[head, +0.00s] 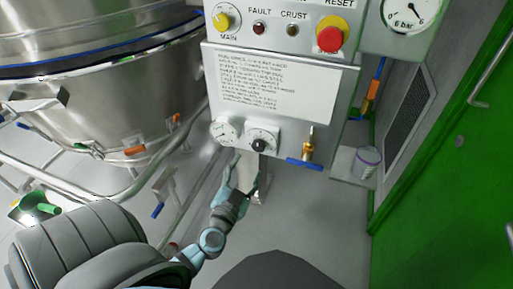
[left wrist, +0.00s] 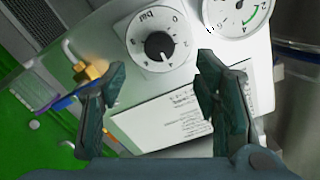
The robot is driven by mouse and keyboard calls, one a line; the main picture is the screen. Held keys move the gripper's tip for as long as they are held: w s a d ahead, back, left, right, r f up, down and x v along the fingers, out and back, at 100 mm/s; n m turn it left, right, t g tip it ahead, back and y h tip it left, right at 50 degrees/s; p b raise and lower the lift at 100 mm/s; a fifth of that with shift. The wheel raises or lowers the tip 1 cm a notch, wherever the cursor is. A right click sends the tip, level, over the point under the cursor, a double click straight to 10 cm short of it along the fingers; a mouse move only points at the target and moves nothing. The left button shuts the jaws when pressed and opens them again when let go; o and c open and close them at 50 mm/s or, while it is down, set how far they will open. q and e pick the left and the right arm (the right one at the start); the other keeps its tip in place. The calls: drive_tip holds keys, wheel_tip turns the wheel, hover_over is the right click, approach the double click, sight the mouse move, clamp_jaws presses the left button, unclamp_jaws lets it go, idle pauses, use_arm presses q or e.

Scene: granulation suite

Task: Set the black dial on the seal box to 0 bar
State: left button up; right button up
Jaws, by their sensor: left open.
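The black dial (head: 259,145) is a round knob on a white scale plate, low on the front of the grey seal box (head: 215,88). In the left wrist view the black dial (left wrist: 159,45) shows large, with a bar scale around it. Its white mark seems to point near the 4, away from the 0. My left gripper (head: 248,172) is open and empty, just below and in front of the dial. In the left wrist view its fingers (left wrist: 160,82) stand wide apart, with the dial beyond and between them, not touched. My right gripper is out of view.
A small gauge (head: 225,131) sits left of the dial. A brass valve with a blue handle (head: 304,163) sticks out to the right. Above are a red stop button (head: 331,38) and a yellow switch (head: 226,21). A steel vessel (head: 110,100) stands at left.

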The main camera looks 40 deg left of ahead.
sight(257, 148)
use_arm(q)
drive_tip(key=b+x, duration=0.1)
drive_tip(key=x, duration=0.7)
drive_tip(key=shift+f, duration=0.1)
drive_tip(key=shift+w+a, duration=0.15)
drive_tip(key=shift+w, duration=0.25)
drive_tip(key=c, duration=1.1)
drive_tip(key=shift+c, duration=0.2)
drive_tip(key=shift+n, duration=0.3)
